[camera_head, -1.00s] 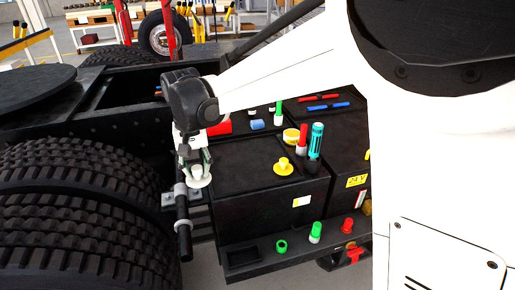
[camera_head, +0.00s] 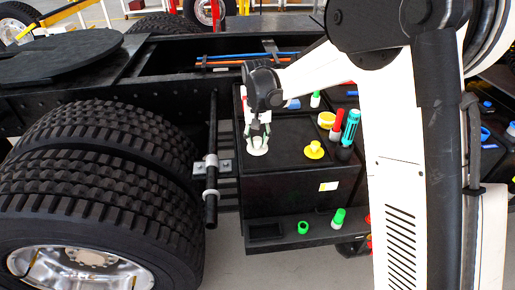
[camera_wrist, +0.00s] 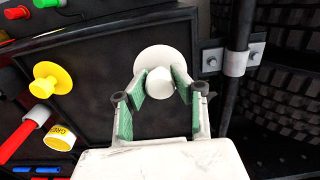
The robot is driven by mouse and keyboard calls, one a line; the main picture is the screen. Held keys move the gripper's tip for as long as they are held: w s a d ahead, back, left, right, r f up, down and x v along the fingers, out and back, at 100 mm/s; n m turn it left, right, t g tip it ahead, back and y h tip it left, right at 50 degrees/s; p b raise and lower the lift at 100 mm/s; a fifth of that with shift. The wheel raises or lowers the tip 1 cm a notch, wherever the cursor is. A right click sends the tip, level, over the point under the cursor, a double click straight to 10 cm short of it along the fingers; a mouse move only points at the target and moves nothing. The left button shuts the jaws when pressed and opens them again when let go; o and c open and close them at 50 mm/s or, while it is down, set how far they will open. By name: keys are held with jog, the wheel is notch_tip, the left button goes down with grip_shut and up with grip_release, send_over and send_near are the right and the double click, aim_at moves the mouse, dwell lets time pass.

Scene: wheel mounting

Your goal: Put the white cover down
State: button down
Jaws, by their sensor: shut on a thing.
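The white cover (camera_head: 257,148) is a round disc with a short knob. My gripper (camera_head: 258,132) has its fingers around the knob, over the left part of the black box top (camera_head: 290,165). In the wrist view the cover (camera_wrist: 165,56) shows its pale disc beyond the knob, between the green finger pads of my gripper (camera_wrist: 160,88). The disc is at or just above the box top; I cannot tell whether it touches. A yellow cover (camera_head: 314,150) stands to the right on the same top.
Green parts (camera_head: 338,218) sit on the lower step. A vertical pipe (camera_head: 212,160) and large tires (camera_head: 100,180) are to the left. The front-middle box top is bare.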

aim_at(257, 148)
notch_tip(257, 148, down, 4)
jog(key=shift+r+p, duration=0.1)
jog(key=shift+p, duration=0.3)
jog(key=shift+f+b, duration=0.3)
jog(key=c, duration=1.5)
grip_release()
jog(key=shift+o, duration=0.2)
jog(key=shift+r, duration=0.15)
